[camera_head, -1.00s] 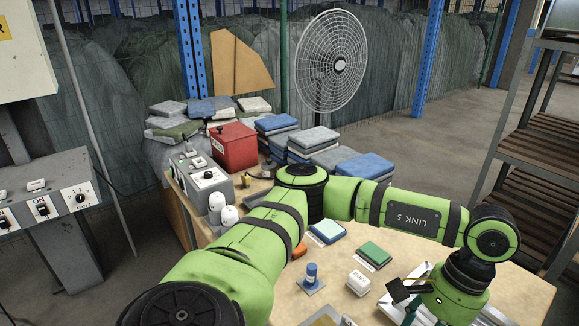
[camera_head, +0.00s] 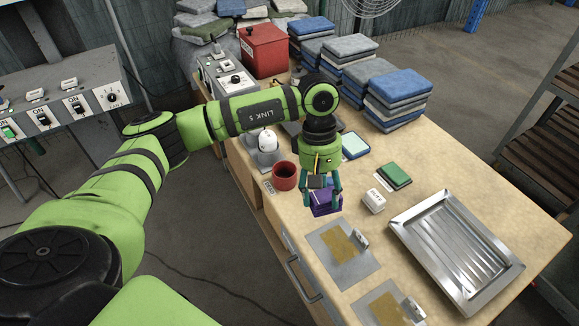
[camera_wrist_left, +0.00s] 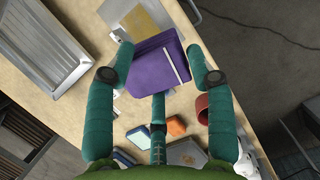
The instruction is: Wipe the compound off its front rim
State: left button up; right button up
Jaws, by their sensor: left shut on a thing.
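My left gripper (camera_head: 323,192) points down over the worktable and is shut on a purple folded cloth (camera_head: 325,204). In the left wrist view the gripper's fingers (camera_wrist_left: 159,72) stand around the purple cloth (camera_wrist_left: 158,60). The silver ribbed metal tray (camera_head: 462,270) lies to the right of the gripper, apart from it. Tan patches (camera_head: 342,246) lie on a flat metal plate just in front of the gripper, and a second plate (camera_head: 388,308) with a tan patch is nearer. I cannot make out compound on the tray's rim. My right gripper is not in view.
A dark red cup (camera_head: 285,177) stands close left of the gripper. A white block (camera_head: 374,201), a green pad (camera_head: 396,174) and a light blue-edged pad (camera_head: 355,146) lie to its right. Stacked folded cloths (camera_head: 397,98) and a red box (camera_head: 264,50) fill the back.

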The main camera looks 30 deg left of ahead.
pick_arm(q)
jog(key=w+a+f+n+t+p, duration=0.1)
jog(key=n, duration=0.2)
jog(key=w+f+n+p, duration=0.1)
jog(key=n, duration=0.3)
jog(key=w+a+f+n+t, duration=0.1)
jog(key=w+n, duration=0.1)
jog(key=n, duration=0.1)
jog(key=shift+w+a+f+n+t+h+p, duration=0.1)
jog(key=shift+a+f+n+t+h+p, duration=0.2)
jog(key=shift+a+n+h+p, duration=0.1)
pick_arm(e)
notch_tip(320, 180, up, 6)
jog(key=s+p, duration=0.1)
jog(key=p, duration=0.1)
pick_arm(q)
jog(key=shift+w+a+f+n+t+y+b, duration=0.15)
jog(key=shift+a+f+n+t+y+b, duration=0.15)
jog(key=shift+a+f+n+b, duration=1.05)
jog(key=shift+w+a+f+n+t+y+b, duration=0.25)
jog(key=shift+a+f+n+t, duration=0.35)
jog(key=shift+f+n, duration=1.55)
jog(key=shift+w+a+f+n+t+y+b, duration=0.2)
jog(key=shift+a+f+n+b, duration=0.5)
jog(key=shift+a+f+n, duration=1.05)
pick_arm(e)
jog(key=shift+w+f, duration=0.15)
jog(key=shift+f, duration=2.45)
